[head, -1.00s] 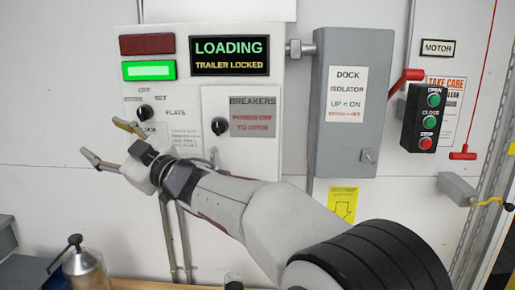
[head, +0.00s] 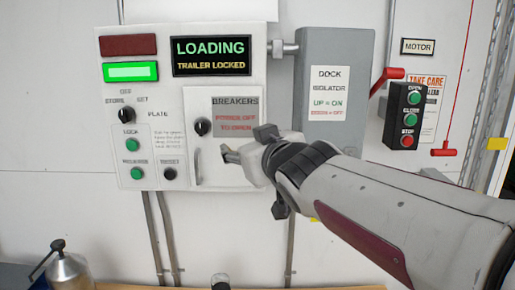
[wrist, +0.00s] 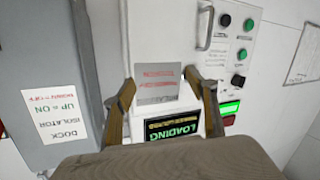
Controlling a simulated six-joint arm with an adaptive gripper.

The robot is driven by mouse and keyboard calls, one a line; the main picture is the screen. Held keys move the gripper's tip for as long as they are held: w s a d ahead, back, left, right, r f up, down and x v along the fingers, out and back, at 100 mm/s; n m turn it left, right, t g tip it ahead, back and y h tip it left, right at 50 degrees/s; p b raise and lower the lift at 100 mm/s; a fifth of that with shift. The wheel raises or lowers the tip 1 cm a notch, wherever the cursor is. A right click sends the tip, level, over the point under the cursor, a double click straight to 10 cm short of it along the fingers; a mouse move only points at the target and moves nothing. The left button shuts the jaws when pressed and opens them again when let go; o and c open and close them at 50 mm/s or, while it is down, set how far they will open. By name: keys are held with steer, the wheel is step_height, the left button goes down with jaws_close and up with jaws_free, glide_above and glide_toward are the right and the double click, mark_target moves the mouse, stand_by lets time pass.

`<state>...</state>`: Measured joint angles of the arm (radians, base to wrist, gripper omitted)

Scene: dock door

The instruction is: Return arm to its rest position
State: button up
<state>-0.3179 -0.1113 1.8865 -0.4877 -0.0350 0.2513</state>
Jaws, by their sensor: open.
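My gripper (head: 228,154) is in front of the breaker door's right side in the head view, with my arm reaching in from the lower right. In the wrist view my gripper (wrist: 168,88) shows two tan fingers spread apart with nothing between them. The control panel (head: 115,80) behind it has a lit green lamp (head: 130,72) and a display (head: 211,56) reading "LOADING, TRAILER LOCKED". The breaker door (head: 213,180) looks closed, and its knob (head: 202,127) is clear of my gripper.
The grey dock isolator box (head: 334,60) stands right of the panel, with a red lever (head: 386,78) at its side. A motor button box (head: 410,115) is further right. A metal can (head: 68,270) stands at the lower left.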

steer(key=s+d+f+m+g+h, duration=0.4)
steer(key=s+d+f+h, duration=0.1)
steer(key=s+d+f, duration=0.9)
steer(key=s+d+f+m+g, duration=0.1)
steer(key=s+d+f+g, duration=0.1)
steer(key=s+f, duration=0.4)
steer(key=s+d+f+m+g, duration=0.1)
steer(key=s+d+f+g, duration=0.2)
steer(key=s, duration=1.1)
step_height(320, 180, down, 3)
steer(key=shift+f+m+g, duration=0.1)
steer(key=shift+m+g, duration=0.2)
